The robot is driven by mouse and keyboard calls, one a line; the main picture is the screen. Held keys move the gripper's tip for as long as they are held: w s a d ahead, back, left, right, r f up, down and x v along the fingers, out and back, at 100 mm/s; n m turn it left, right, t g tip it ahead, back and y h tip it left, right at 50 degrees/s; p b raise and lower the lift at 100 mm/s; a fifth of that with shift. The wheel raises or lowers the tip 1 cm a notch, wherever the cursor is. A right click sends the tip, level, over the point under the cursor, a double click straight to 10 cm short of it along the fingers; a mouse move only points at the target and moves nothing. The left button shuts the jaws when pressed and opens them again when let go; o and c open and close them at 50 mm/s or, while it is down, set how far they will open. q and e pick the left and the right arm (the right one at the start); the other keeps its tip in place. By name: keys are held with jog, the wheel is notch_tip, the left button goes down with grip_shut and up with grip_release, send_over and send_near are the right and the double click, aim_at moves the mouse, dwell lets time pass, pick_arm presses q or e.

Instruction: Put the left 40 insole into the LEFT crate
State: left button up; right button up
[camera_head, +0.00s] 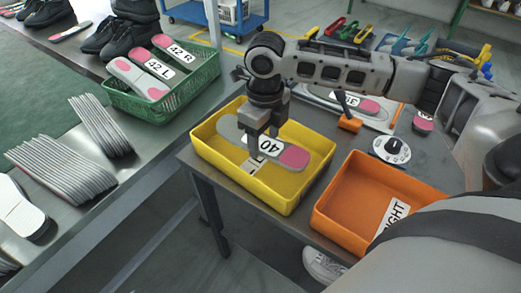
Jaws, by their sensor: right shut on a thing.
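The 40 insole (294,157), grey with a pink end and a white size label, is in the jaws of my right gripper (258,133). The label reads 40 upside down; the side letter is hidden. The gripper is shut on the insole near its middle and points down over the yellow crate (206,157). The insole lies within the crate's outline, roughly flat; I cannot tell whether it touches the crate floor. A white label on the crate shows partly below the insole, its word mostly hidden. My left gripper is out of view.
An orange crate (329,217) labelled RIGHT stands beside the yellow one. A green basket (203,82) with 42 L and 42 R insoles sits on the left conveyor, near stacked grey insoles (66,170). A round dial (391,149) and a tray with another insole (371,106) lie behind.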

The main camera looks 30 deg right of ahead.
aim_at(264, 146)
jog(key=shift+f+b, duration=0.3)
jog(key=shift+f, duration=2.45)
jog(key=o, duration=1)
jog(key=shift+f, duration=0.1)
jog(key=shift+c, duration=0.2)
notch_tip(264, 146, up, 12)
jog(key=shift+r+p, duration=0.15)
jog(key=shift+p, duration=0.5)
jog(key=shift+w+r, duration=0.1)
